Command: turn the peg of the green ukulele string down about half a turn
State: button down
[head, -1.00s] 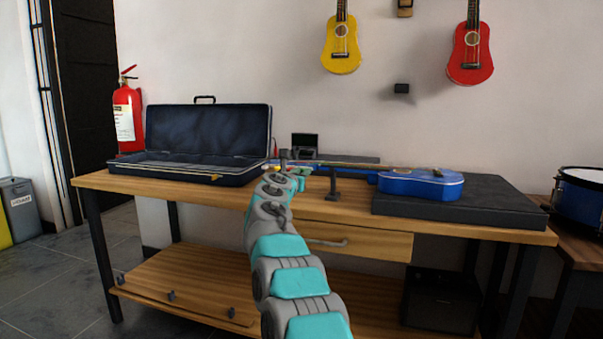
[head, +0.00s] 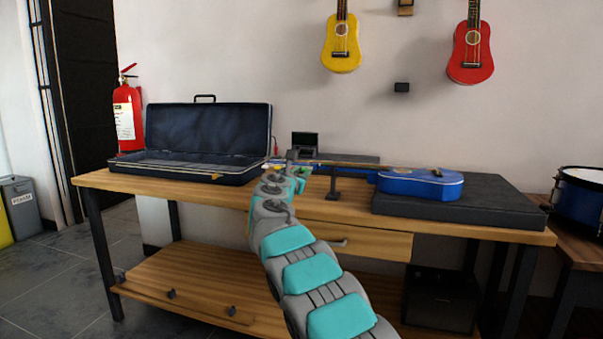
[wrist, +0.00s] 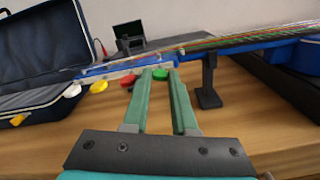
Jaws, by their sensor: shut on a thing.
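The blue ukulele (head: 420,184) lies on the workbench, its neck pointing left and propped by a dark stand (head: 333,185). In the wrist view, the green peg (wrist: 160,74) sits between the tips of my gripper (wrist: 160,80), which is shut on it. Colored strings (wrist: 240,38) run along the neck. In the head view my gripper is at the headstock, and my wrist hides most of the pegs.
An open dark case (head: 207,145) stands left of the headstock. A small black device (head: 304,142) sits behind it. The ukulele's body rests on a dark pad (head: 485,203). The bench front (head: 230,200) is clear.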

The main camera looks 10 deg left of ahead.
jog(key=shift+r+m, duration=0.1)
jog(key=shift+m, duration=0.3)
jog(key=shift+d+m, duration=0.1)
jog(key=shift+m, duration=1.1)
jog(key=m+b, duration=0.1)
jog(key=m, duration=0.4)
jog(key=shift+f, duration=0.2)
jog(key=m+b, duration=0.1)
jog(key=m, duration=0.3)
jog(key=shift+b, duration=0.3)
jog(key=m, duration=0.4)
jog(key=shift+m+b, duration=0.3)
jog(key=shift+b, duration=0.1)
jog(key=m, duration=0.3)
jog(key=shift+m, duration=0.3)
jog(key=m+p, duration=0.1)
jog(key=m, duration=0.3)
jog(key=shift+r+m, duration=0.1)
jog(key=shift+m, duration=0.2)
jog(key=m+p, duration=0.2)
jog(key=m, duration=0.3)
jog(key=shift+m+p, duration=0.65)
jog(key=shift+m, duration=0.55)
